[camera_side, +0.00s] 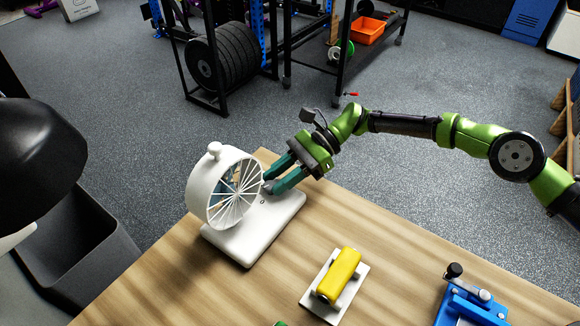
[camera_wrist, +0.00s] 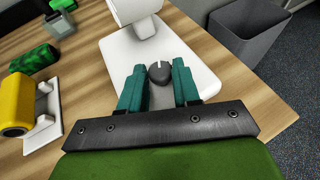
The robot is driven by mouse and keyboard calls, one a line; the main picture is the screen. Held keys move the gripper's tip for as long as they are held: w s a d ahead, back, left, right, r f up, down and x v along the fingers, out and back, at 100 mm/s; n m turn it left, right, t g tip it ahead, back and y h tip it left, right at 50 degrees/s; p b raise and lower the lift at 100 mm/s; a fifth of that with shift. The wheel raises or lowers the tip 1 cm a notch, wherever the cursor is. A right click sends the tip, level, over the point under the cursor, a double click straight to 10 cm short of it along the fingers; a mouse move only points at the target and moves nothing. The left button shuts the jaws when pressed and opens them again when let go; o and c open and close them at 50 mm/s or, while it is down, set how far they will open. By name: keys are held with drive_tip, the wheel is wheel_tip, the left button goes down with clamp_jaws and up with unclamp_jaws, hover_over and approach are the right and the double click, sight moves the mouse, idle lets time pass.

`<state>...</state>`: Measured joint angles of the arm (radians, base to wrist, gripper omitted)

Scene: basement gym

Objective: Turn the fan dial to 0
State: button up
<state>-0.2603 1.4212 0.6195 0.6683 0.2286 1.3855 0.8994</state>
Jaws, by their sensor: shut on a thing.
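The white fan (camera_side: 212,190) stands on a flat white base (camera_side: 243,246) near the table's far left corner. Its round wire grille faces right in the side view. The dark grey dial (camera_wrist: 160,73) sits on the fan's base (camera_wrist: 196,66). My gripper (camera_side: 268,185) reaches down from the right with its teal fingers at the dial, and in the wrist view my gripper (camera_wrist: 159,80) has one finger on each side of it. It is shut on the dial. The dial's pointer setting is too small to read. A small dark mark shows on the base beside the fingers.
A yellow object on a white plate (camera_side: 334,284) lies right of the fan, and a blue device (camera_side: 468,305) stands farther right. A black lamp (camera_side: 35,155) hangs at left. A grey bin (camera_wrist: 245,30) stands off the table. Bare wood (camera_side: 400,250) lies between.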

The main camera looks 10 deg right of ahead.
drive_tip(key=shift+f, duration=0.1)
idle(0.6)
drive_tip(key=o, duration=1)
drive_tip(key=shift+g, duration=0.3)
drive_tip(key=v, duration=1.7)
drive_tip(key=shift+a, duration=0.1)
